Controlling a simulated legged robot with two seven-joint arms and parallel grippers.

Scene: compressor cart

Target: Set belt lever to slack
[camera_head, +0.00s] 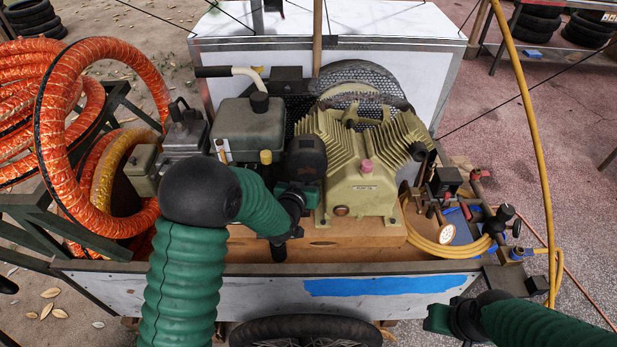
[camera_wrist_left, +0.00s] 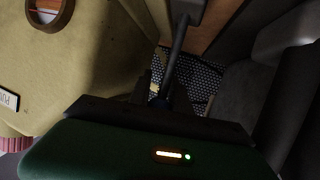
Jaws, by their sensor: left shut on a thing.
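In the left wrist view, a dark lever rod (camera_wrist_left: 178,52) runs from a grey block at the top down to my left gripper (camera_wrist_left: 158,92). The jaws are shut on its lower end, which they partly hide; I take it for the belt lever. No slack marking is readable. My right gripper (camera_head: 445,319) is at the cart's front right, away from the compressor; its jaws cannot be made out.
A black-gripped pale handle (camera_head: 214,71) sticks out above the grey tank (camera_head: 250,128). Orange hose coils (camera_head: 98,130) stand at left. A yellow hose (camera_head: 425,243), gauge and valves crowd the right end. The cart's front wall (camera_head: 250,290) runs below.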

